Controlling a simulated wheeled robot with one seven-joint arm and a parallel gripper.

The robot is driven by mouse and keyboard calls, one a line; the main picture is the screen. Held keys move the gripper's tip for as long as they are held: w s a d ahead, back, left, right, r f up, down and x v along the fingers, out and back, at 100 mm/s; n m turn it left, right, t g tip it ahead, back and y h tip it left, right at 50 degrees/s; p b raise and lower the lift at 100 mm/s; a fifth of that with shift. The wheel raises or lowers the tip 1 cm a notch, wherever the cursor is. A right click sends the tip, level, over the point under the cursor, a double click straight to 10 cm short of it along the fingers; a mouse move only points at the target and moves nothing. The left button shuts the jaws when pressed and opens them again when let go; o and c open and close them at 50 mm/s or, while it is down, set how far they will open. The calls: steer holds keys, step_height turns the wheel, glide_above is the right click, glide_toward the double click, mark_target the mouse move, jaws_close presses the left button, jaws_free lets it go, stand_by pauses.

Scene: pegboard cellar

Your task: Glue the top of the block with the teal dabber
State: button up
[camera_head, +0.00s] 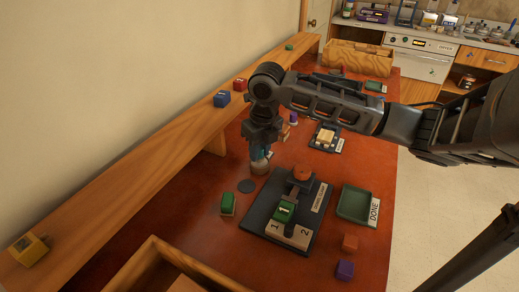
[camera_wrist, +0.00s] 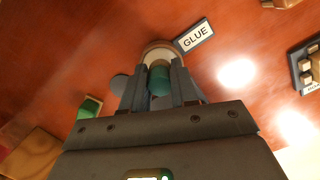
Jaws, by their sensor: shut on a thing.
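My gripper (camera_head: 261,149) points down over the glue pot (camera_head: 259,166) left of the black fixture. In the wrist view its fingers (camera_wrist: 160,82) are shut on the teal dabber (camera_wrist: 159,78). The pale-rimmed glue pot (camera_wrist: 157,50) shows just beyond the fingertips, beside a GLUE label (camera_wrist: 195,37). The dabber's lower end is hidden, so I cannot tell how deep it is in the pot. A green block (camera_head: 284,211) marked 1 sits in the black fixture (camera_head: 317,222), near the plates numbered 1 and 2. Another green block (camera_head: 228,203) stands on the table to its left.
A green DONE tray (camera_head: 346,213) is right of the fixture. A dark disc (camera_head: 246,186) lies near the pot. A wooden ledge (camera_head: 140,150) borders the left.

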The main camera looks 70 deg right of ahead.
steer(key=shift+f+b, duration=0.55)
steer(key=shift+b, duration=0.05)
stand_by(1.7)
steer(key=shift+r+p, duration=2.1)
steer(key=shift+r, duration=1.5)
